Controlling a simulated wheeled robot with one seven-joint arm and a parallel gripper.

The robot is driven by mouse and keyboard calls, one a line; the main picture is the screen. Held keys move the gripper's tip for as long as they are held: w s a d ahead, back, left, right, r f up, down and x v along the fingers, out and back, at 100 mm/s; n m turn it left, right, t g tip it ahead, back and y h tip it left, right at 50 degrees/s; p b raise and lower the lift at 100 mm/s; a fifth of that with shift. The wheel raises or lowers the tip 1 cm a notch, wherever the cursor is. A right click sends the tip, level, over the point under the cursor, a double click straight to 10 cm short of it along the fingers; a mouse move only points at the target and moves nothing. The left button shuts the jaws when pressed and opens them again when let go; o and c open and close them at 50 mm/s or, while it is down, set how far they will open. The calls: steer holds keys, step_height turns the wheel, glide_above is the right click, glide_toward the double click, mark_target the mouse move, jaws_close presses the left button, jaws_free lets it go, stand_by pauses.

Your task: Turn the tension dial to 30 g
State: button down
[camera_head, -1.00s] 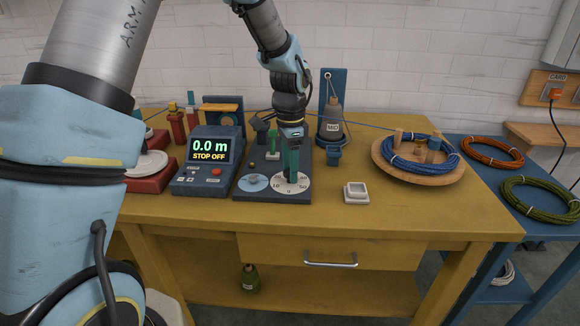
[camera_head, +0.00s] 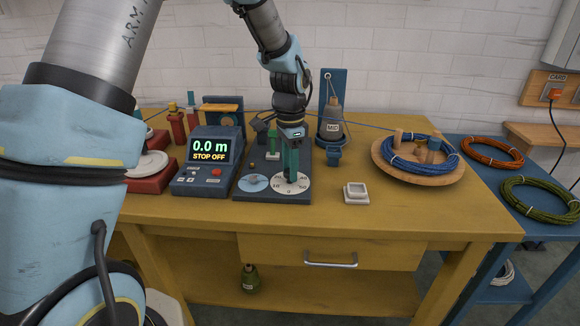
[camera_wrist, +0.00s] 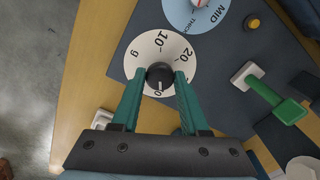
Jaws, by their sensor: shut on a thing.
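The tension dial is a white round plate (camera_head: 303,186) with dark numbers, on a dark panel at the front of the bench. In the wrist view the plate (camera_wrist: 137,62) shows "g", "10" and "20", and its dark knob (camera_wrist: 160,76) has a white pointer line. The line points down, toward my wrist, at a partly hidden mark ending in "0"; I cannot read which number. My gripper (camera_head: 290,176) comes down from above, and in the wrist view its green fingers (camera_wrist: 160,78) are shut on the knob, one each side. The fingers hide part of the plate.
A blue dial marked MID (camera_head: 252,183) sits left of the white one. A display box (camera_head: 205,160) reads 0.0 m, STOP OFF. A green-handled lever (camera_wrist: 285,107) stands nearby.

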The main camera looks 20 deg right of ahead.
steer(key=n+p, duration=0.1)
steer(key=n, duration=0.4)
steer(key=shift+r+n, duration=0.1)
steer(key=shift+n, duration=0.3)
steer(key=n+p, duration=0.1)
steer(key=n, duration=0.4)
stand_by(0.4)
steer(key=shift+c, duration=2.1)
jaws_free()
step_height(320, 180, up, 11)
steer(key=shift+b, duration=0.4)
